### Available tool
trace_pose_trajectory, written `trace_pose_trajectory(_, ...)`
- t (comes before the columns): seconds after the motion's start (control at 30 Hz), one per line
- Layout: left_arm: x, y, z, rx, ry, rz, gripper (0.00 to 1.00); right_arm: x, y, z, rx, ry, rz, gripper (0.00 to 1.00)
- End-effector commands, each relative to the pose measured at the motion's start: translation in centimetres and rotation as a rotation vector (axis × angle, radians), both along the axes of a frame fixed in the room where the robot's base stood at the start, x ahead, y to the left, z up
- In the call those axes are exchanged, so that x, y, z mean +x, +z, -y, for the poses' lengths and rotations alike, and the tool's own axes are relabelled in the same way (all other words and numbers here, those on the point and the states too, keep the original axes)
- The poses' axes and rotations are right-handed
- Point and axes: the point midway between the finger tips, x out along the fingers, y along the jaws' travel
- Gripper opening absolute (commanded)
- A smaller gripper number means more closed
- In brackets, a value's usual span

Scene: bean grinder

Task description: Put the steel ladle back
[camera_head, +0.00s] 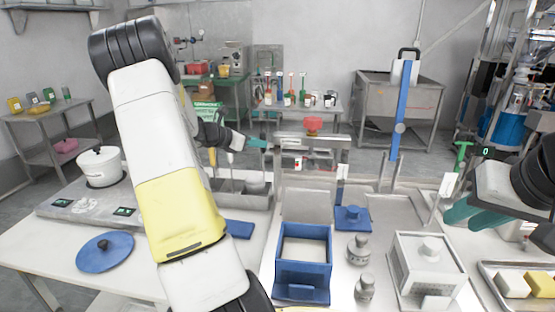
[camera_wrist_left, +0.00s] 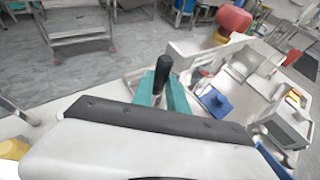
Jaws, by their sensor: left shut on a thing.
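My left gripper (camera_head: 257,143) reaches over the work table, above the grey metal holder (camera_head: 262,200). In the left wrist view its teal fingers (camera_wrist_left: 166,95) are shut on a black handle (camera_wrist_left: 162,74), which sticks up between them. I take this as the steel ladle's handle; its lower end and bowl are hidden there. In the head view, a yellow-handled utensil and a pale-handled one (camera_head: 229,160) stand at the holder's left part. My right gripper (camera_head: 470,214) is at the right edge, with teal fingers; its gap is unclear.
A blue open box (camera_head: 304,255), small weights (camera_head: 358,249) and a white box (camera_head: 428,265) crowd the right. Bare table lies at front left.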

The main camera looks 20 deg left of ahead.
Motion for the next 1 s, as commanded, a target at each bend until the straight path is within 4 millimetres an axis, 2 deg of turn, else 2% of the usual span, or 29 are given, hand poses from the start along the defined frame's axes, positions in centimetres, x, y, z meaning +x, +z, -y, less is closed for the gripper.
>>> trace_pose_trajectory(0.33,0.0,-4.0,0.0,-0.001,0.001,0.001,0.00,0.0,0.0,0.0,0.000,0.000,0.000,0.29)
trace_pose_trajectory(0.73,0.0,-4.6,0.0,0.001,0.001,0.001,0.00,0.0,0.0,0.0,0.000,0.000,-0.001,0.29)
trace_pose_trajectory(0.77,0.0,-4.6,0.0,0.001,0.001,0.001,0.23,0.0,0.0,0.0,0.000,0.000,-0.001,0.29)
trace_pose_trajectory(0.83,0.0,-4.6,0.0,0.001,0.001,0.001,0.36,0.0,0.0,0.0,0.000,0.000,-0.001,0.29)
trace_pose_trajectory(0.87,0.0,-4.6,0.0,0.001,0.001,0.001,0.40,0.0,0.0,0.0,0.000,0.000,0.000,0.29)
trace_pose_trajectory(1.0,0.0,-4.6,0.0,0.001,0.001,0.001,0.40,0.0,0.0,0.0,0.000,0.000,0.000,0.29)
